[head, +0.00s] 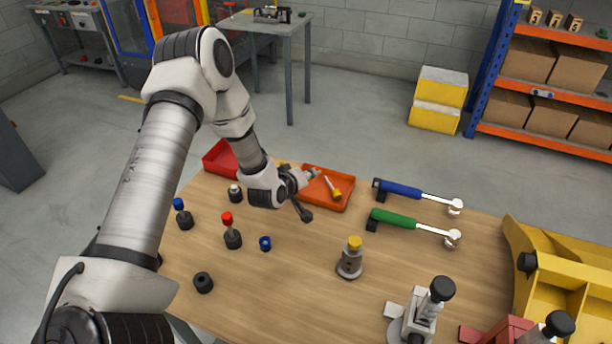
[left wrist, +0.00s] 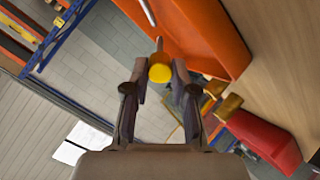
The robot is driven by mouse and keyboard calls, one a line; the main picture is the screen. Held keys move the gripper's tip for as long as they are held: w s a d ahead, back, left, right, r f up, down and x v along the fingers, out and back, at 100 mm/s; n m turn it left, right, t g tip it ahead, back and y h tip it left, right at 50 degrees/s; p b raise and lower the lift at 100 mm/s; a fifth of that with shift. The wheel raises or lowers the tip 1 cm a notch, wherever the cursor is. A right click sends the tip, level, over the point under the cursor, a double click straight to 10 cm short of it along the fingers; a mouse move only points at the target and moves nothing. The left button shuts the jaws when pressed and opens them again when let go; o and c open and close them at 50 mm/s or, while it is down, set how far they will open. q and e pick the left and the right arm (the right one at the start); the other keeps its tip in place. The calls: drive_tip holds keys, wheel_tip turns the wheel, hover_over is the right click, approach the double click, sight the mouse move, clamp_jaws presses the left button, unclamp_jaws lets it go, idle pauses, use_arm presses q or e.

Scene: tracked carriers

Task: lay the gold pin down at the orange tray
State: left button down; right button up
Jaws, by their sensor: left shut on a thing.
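The gold pin (head: 336,194), with a yellow head and a pale shaft, shows tilted over the orange tray (head: 347,205) in the head view. In the left wrist view, the yellow head of the pin (left wrist: 160,70) is between the fingertips of my left gripper (left wrist: 160,82), with its shaft pointing away. My left gripper (head: 308,193) is shut on the pin at the tray's left side. The orange tray (left wrist: 200,30) fills the upper middle of the left wrist view. I cannot tell whether the pin touches the tray floor. My right gripper is not in view.
A red bin (head: 219,158) stands left of the tray. Blue-handled (head: 402,189) and green-handled (head: 395,219) tools lie to its right. A blue-topped pin (head: 182,213), a red-topped pin (head: 230,230) and a yellow-capped grey piece (head: 351,258) stand nearer.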

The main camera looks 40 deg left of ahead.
use_arm(q)
drive_tip(key=shift+f, duration=0.55)
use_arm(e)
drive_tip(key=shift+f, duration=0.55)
use_arm(q)
drive_tip(key=c, duration=0.9)
unclamp_jaws()
drive_tip(key=shift+o, duration=0.2)
drive_tip(key=shift+s, duration=0.1)
drive_tip(key=v, duration=1.1)
drive_tip(key=shift+s+r, duration=0.2)
drive_tip(key=shift+s, duration=0.15)
drive_tip(key=shift+d, duration=0.1)
